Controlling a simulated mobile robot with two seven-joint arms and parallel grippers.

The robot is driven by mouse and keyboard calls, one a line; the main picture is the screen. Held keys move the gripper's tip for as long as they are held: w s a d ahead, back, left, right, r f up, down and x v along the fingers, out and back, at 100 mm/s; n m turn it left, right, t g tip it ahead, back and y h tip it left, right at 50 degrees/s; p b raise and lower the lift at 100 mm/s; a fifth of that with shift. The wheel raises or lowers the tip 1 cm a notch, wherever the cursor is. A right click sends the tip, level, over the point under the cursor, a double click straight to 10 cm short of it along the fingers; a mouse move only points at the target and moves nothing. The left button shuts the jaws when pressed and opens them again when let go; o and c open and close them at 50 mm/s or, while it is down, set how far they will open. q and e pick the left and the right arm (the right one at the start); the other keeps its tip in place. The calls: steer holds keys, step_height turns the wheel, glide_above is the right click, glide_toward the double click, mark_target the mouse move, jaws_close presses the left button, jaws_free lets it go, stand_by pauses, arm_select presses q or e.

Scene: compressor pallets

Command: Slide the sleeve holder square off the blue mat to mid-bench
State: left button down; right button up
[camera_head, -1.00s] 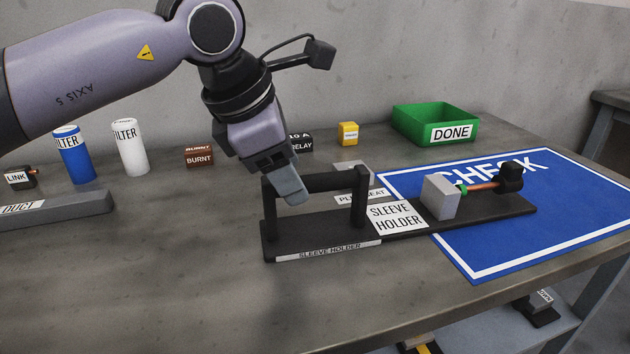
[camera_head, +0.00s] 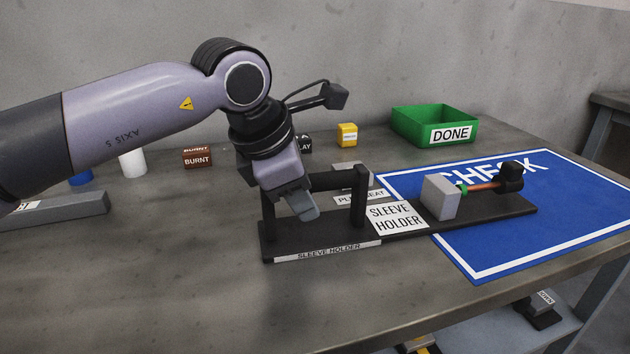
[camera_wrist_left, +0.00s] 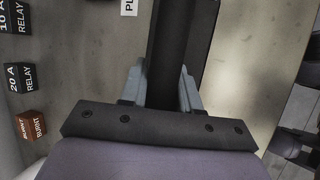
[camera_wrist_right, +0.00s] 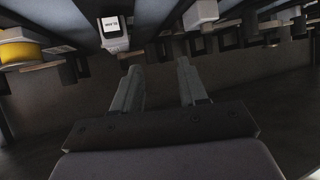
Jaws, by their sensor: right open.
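The sleeve holder (camera_head: 280,236) is a long black plate with a raised handle bar between two posts at its left end. Its left part rests on the bare bench, and its right part lies across the blue CHECK mat (camera_head: 480,254). A grey block (camera_head: 441,196) and a copper rod stand on the mat end. My left gripper (camera_head: 303,204) is at the handle bar's left half, one finger on each side; in the left wrist view (camera_wrist_left: 163,80) it looks shut on the dark bar. My right gripper (camera_wrist_right: 160,75) is open and empty, away from the bench top.
A green DONE bin (camera_head: 425,122) and a yellow box (camera_head: 347,135) stand behind. A burnt brown block (camera_head: 197,158) and relays are at the back. A grey duct (camera_head: 60,210) lies left. The bench's front middle is clear. Lower shelf items show in the right wrist view.

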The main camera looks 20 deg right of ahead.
stand_by(0.6)
arm_select(q)
steer(key=shift+a, duration=0.3)
steer(key=a+b, duration=0.2)
steer(key=a, duration=0.4)
steer(key=a+b, duration=0.2)
steer(key=a, duration=0.4)
steer(key=shift+f, duration=0.2)
steer(key=a+b, duration=0.1)
steer(key=a, duration=0.6)
steer(key=shift+s+a+f+b, duration=0.1)
steer(key=shift+s+a+b, duration=0.1)
steer(key=shift+b, duration=0.1)
steer(key=shift+a+f, duration=0.1)
steer(key=shift+a, duration=3)
steer(key=c, duration=0.7)
jaws_free()
steer(key=shift+c, duration=0.2)
